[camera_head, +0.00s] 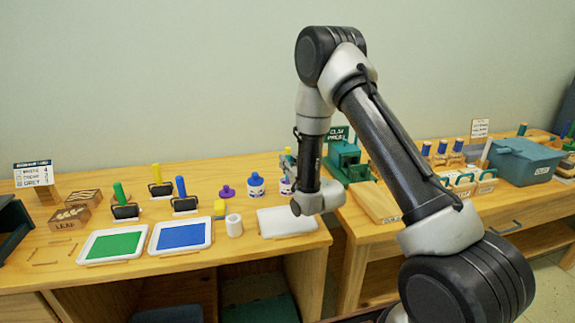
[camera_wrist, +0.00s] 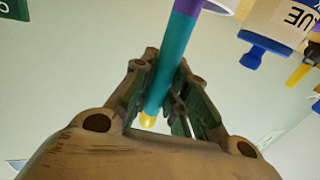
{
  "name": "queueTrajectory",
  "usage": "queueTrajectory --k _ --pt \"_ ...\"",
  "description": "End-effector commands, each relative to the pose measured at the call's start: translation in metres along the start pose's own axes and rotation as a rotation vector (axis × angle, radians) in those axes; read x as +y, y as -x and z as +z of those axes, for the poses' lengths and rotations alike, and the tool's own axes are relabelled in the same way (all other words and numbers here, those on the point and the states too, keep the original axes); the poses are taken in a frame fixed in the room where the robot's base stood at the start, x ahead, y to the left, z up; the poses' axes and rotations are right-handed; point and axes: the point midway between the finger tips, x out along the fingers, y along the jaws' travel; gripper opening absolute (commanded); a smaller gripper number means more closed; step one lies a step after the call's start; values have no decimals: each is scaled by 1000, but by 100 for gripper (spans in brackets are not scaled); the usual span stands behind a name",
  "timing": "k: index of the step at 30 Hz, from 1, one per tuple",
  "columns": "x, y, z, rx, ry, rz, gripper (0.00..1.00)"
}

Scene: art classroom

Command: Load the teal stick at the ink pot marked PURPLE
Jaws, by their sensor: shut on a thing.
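The teal stick (camera_wrist: 172,65) is between the fingers of my gripper (camera_wrist: 160,95) in the wrist view. It has a yellow tip at one end and a purple stretch at the other, which runs out at the top edge. A pale round rim with purple shows beside that end, cut off by the frame. In the head view my gripper (camera_head: 289,160) is above the back of the left table, partly behind my arm. A white pot (camera_head: 286,187) stands under it, partly hidden. No PURPLE label is readable.
A white bottle (camera_head: 256,186) with a blue cap stands just left; the wrist view shows a bottle (camera_wrist: 280,18) lettered "UE". The green press (camera_head: 347,163) stands right.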

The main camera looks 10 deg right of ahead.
Motion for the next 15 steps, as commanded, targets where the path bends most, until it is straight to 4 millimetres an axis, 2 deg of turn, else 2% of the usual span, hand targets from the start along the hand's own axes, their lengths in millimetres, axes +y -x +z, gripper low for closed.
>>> queueTrajectory --k 15 --pt "0 0 -48 4 0 0 0"
